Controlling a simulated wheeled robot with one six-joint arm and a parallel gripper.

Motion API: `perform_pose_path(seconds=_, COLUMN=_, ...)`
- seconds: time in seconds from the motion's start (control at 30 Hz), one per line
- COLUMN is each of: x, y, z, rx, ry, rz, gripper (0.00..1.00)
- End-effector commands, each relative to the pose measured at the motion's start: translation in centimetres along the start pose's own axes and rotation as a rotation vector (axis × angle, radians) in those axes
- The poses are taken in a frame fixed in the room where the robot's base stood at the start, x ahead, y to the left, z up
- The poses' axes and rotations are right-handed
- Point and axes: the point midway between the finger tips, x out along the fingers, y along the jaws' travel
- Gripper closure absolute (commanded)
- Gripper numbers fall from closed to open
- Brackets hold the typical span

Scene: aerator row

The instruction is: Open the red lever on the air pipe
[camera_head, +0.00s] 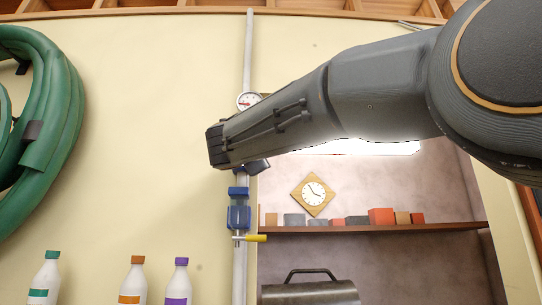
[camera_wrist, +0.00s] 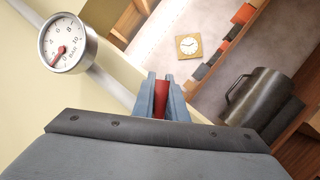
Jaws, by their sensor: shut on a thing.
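The red lever (camera_wrist: 160,104) shows in the wrist view between the two grey fingers of my gripper (camera_wrist: 160,80), which is shut on it. The air pipe (camera_head: 248,50) runs upright on the wall in the head view. It crosses the wrist view as a slanted pale pipe (camera_wrist: 117,90) to the left of the fingers. A round gauge (camera_wrist: 66,43) on the pipe has its red needle near 0, and it also shows in the head view (camera_head: 247,101). In the head view my arm hides the red lever and most of my gripper.
Below my gripper, a blue fitting with a yellow handle (camera_head: 255,238) sits on the same pipe. A green hose (camera_head: 62,110) hangs at left. Several bottles (camera_head: 131,282) stand below. A recess at right holds a shelf (camera_head: 370,228), a clock (camera_head: 313,194) and a dark metal cylinder (camera_head: 310,293).

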Motion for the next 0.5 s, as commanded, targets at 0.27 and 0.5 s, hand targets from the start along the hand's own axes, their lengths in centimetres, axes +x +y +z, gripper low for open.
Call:
perform_pose_path(seconds=0.27, x=-0.04, y=0.01, z=-0.19, rx=-0.001, ry=0.004, rz=0.001, gripper=1.0)
perform_pose_path(seconds=0.5, x=0.04, y=-0.07, z=-0.04, rx=-0.001, ry=0.001, rz=0.0, gripper=0.69)
